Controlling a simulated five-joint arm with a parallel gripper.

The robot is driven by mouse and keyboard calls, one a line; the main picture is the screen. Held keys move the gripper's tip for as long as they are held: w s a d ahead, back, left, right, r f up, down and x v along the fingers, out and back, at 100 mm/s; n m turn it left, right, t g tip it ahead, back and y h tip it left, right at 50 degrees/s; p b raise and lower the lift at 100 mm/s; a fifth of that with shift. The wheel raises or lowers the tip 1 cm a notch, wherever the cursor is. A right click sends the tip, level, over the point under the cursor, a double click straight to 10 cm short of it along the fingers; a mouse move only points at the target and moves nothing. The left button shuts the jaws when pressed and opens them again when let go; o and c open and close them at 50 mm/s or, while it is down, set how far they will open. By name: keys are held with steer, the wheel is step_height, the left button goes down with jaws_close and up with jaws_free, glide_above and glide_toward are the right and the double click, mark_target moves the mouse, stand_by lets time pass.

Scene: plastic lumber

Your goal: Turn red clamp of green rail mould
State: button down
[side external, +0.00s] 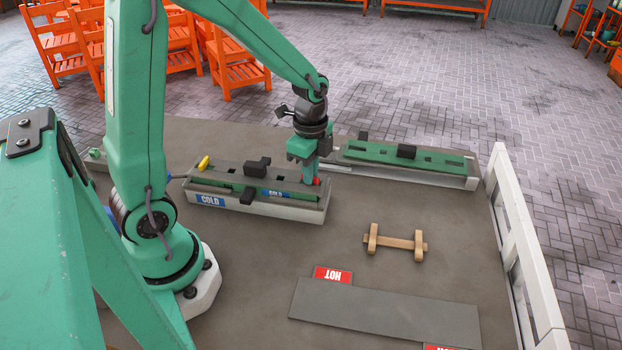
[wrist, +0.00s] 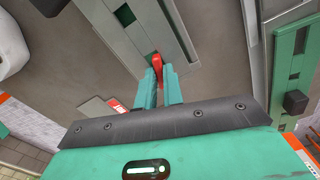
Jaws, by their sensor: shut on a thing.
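The mould with the green rail (side external: 300,213) is a long grey block with a blue COLD label, lying on the grey table. A green strip and black knobs show along its top. The red clamp (side external: 318,182) is at its right end, mostly hidden by my fingers in the side view. My gripper (side external: 311,180) points down at that end. In the wrist view, my gripper (wrist: 159,72) has its two green fingertips closed around the red clamp (wrist: 156,59). The mould (wrist: 150,27) runs away toward the upper left there.
A yellow clamp (side external: 203,163) is at the mould's left end. A second mould with a green top (side external: 435,161) lies behind to the right. A wooden piece (side external: 395,243) and a dark plate (side external: 385,312) with red HOT labels lie in front. A white barrier (side external: 520,240) edges the right.

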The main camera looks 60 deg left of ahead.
steer(key=shift+n, duration=2)
steer(key=c, duration=1.4)
jaws_free()
steer(key=shift+o, duration=0.2)
steer(key=shift+r, duration=0.2)
steer(key=shift+r, duration=3.35)
steer(key=shift+r, duration=0.1)
